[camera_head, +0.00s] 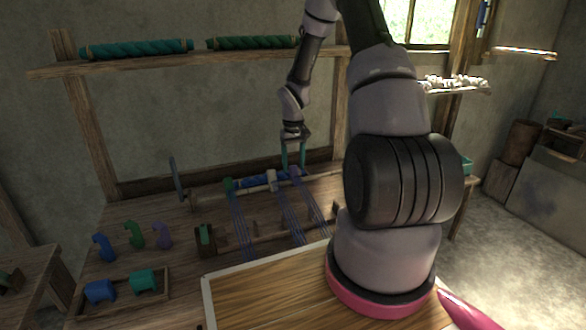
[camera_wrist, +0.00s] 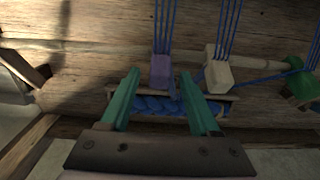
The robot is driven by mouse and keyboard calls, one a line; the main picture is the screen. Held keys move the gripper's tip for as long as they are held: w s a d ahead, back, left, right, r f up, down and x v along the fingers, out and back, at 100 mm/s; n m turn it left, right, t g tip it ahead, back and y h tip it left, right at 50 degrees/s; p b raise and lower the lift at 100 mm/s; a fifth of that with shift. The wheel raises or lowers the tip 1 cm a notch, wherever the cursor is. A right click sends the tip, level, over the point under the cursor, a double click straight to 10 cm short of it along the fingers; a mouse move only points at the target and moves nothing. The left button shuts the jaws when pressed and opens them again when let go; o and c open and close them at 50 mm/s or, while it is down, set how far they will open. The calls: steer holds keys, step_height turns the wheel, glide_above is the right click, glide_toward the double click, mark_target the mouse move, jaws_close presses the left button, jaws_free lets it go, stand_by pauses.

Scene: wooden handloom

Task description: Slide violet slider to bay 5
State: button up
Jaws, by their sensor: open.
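The violet slider (camera_wrist: 162,71) sits on the loom's bar with blue threads running from it. It shows small in the head view (camera_head: 295,172), at the right end of the row of sliders. My gripper (camera_head: 293,160) is above the loom's far side, fingers pointing down. In the wrist view my gripper (camera_wrist: 160,78) has its teal fingers apart, with the violet slider in line with the gap just beyond the fingertips. Contact cannot be told. A beige slider (camera_wrist: 218,76) and a green slider (camera_wrist: 300,85) stand to its right in that view. No bay numbers are readable.
A blue yarn roll (camera_wrist: 158,105) lies beneath my fingers. Blue, green and violet hooked pieces (camera_head: 103,247) stand on the table at left, behind a tray (camera_head: 122,301) of spools. A shelf (camera_head: 190,62) with yarn rolls hangs above the loom.

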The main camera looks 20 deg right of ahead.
steer(key=shift+f, duration=0.9)
jaws_close()
stand_by(0.8)
